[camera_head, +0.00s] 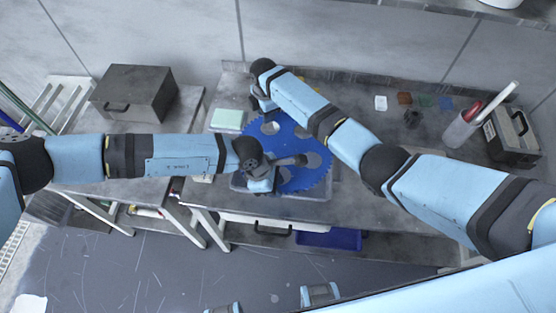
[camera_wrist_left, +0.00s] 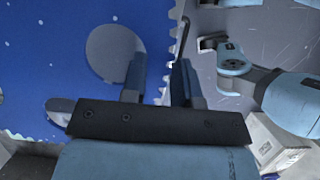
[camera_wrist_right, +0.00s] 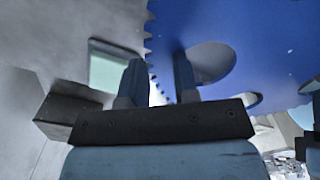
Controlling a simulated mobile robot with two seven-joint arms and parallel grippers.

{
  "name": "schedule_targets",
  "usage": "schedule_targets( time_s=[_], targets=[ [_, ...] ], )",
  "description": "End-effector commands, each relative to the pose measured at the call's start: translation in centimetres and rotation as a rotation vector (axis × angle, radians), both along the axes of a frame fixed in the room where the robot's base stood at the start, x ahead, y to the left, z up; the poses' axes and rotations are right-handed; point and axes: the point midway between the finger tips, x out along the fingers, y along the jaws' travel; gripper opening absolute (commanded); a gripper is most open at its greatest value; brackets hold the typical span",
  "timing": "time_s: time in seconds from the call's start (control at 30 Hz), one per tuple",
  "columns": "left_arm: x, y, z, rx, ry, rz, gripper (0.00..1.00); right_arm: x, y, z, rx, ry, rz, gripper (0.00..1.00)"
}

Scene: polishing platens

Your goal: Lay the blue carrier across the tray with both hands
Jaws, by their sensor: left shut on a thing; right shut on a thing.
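The blue carrier (camera_head: 318,178), a toothed disc with round holes, is over the grey tray (camera_head: 300,195) on the bench. I cannot tell whether it touches the tray. My left gripper (camera_head: 268,178) is shut on the carrier's near left rim; the toothed edge runs between the fingers (camera_wrist_left: 160,85) in the left wrist view, where the carrier (camera_wrist_left: 50,60) fills the left. My right gripper (camera_head: 262,104) is shut on the carrier's far left rim. In the right wrist view the toothed edge passes between the fingers (camera_wrist_right: 157,82), beside the carrier (camera_wrist_right: 270,50). The arms hide part of the rim.
A pale green pad (camera_head: 228,119) lies left of the carrier. A dark box (camera_head: 134,92) stands on the left bench. A cylinder holding tools (camera_head: 461,130) and another box (camera_head: 512,137) stand at the right. A blue bin (camera_head: 330,238) sits below.

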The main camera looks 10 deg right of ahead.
Motion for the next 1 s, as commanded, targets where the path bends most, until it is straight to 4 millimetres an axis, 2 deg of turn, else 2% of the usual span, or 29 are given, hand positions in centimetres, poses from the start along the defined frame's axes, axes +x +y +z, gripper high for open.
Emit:
schedule_targets(
  time_s=[0.37,1.0],
  targets=[
    [0.1,0.1,-0.5,0.000,-0.002,0.002,0.00,0.0,0.0,-0.6,-0.002,0.002,0.001,0.00],
    [0.1,0.1,-4.8,0.000,-0.002,0.002,0.00,0.0,0.0,-4.8,-0.001,0.001,0.001,0.00]
  ],
)
